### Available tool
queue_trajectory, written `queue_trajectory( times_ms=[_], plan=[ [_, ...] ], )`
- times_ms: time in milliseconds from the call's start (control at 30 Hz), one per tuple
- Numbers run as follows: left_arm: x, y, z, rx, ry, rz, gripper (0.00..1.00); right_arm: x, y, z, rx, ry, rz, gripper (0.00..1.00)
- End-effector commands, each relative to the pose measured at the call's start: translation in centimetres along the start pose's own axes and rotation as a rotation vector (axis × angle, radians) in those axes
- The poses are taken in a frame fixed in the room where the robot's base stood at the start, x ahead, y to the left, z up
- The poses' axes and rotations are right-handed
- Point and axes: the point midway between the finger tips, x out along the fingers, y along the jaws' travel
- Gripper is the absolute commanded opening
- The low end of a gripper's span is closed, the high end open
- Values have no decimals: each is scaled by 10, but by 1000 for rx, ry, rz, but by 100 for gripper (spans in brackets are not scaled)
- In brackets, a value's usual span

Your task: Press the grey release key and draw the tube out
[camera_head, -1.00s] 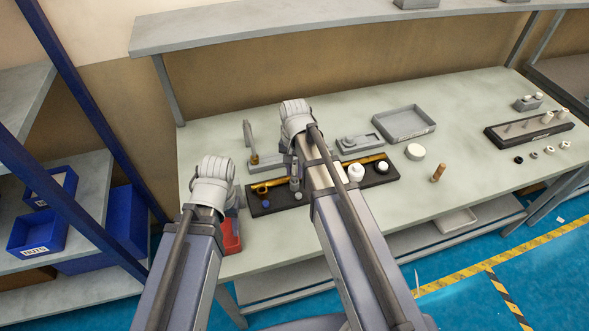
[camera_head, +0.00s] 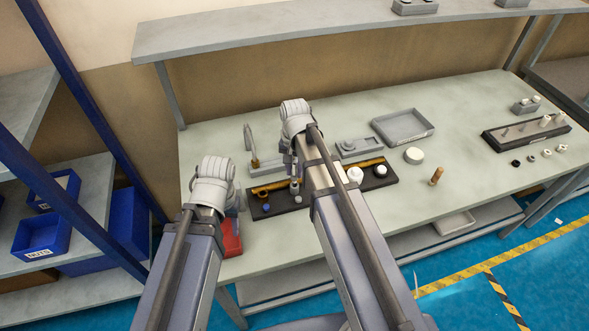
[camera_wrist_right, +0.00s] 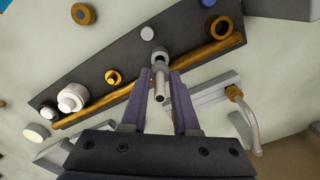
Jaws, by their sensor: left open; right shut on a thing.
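A grey fitting (camera_wrist_right: 160,55) stands at the brass rail on the dark tray (camera_wrist_right: 120,57); it also shows in the head view (camera_head: 294,187). A short grey tube (camera_wrist_right: 159,88) extends from it between the fingers of my right gripper (camera_wrist_right: 163,80), which is shut on the tube. I cannot make out the grey release key separately. In the head view, my right gripper (camera_head: 288,160) is partly hidden by its wrist, behind the tray. My left gripper (camera_head: 236,200) is open, mostly hidden behind its wrist, near the tray's left end.
Brass, blue and white parts sit along the tray. A hooked grey post (camera_head: 250,147) stands behind it. A red bin (camera_head: 231,238) is at the front left. Clear table surrounds the peg.

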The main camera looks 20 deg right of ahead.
Motion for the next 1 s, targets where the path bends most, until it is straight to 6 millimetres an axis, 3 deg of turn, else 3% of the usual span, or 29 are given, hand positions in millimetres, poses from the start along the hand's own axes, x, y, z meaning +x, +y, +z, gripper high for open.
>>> queue_trajectory(
  times_ms=[500,800,1000],
  plan=[
    [-21,-2,1,0,0,0,50,-21,0,0,0,0,0,0],
    [-20,-2,1,1,0,0,50,-20,0,0,0,0,0,0],
    [-10,-1,1,1,0,0,50,-10,0,0,0,0,0,0]
  ],
)
